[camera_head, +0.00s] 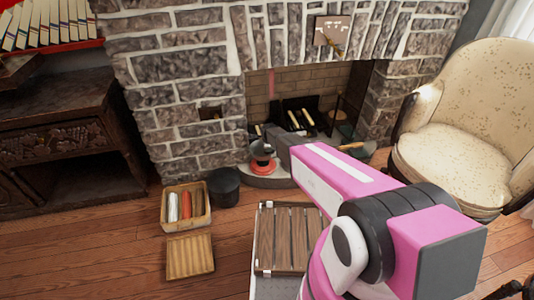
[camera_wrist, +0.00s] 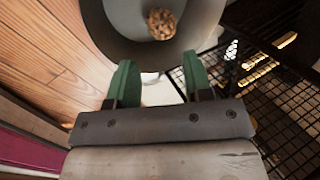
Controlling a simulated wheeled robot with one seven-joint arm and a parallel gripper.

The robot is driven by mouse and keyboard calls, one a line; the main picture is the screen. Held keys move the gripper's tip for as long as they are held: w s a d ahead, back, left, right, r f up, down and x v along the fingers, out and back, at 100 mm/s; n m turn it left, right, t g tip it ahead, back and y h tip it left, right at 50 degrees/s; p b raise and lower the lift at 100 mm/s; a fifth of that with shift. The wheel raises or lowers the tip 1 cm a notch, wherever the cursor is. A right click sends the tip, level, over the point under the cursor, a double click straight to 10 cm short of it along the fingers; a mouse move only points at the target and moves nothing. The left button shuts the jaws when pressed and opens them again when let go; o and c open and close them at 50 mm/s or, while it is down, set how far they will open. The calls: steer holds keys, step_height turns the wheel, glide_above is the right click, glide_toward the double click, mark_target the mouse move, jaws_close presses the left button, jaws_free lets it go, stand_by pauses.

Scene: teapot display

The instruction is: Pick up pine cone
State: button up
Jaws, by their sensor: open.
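The pine cone (camera_wrist: 161,23) is a small brown, rough, rounded thing at the top of the wrist view. It lies inside a grey round container (camera_wrist: 115,22) with a darker wall, cut off by the picture's upper edge. My gripper (camera_wrist: 158,75) is open, its two green fingers apart with nothing between them. In the picture the fingers point toward the container and the pine cone is beyond their tips. In the head view my pink arm reaches toward the hearth. I cannot make out the pine cone or the fingertips there.
A black mesh grate (camera_wrist: 285,100) is close on the right in the wrist view. In the head view, a dark bucket (camera_head: 224,188) stands beside a wooden box (camera_head: 204,212). A red disc (camera_head: 263,168) lies by the fireplace. A cream armchair (camera_head: 470,140) is at right.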

steer(key=x, duration=0.7)
steer(key=shift+w+a+f, duration=0.1)
steer(key=shift+w+a, duration=0.1)
steer(key=shift+a, duration=0.05)
steer(key=c, duration=0.6)
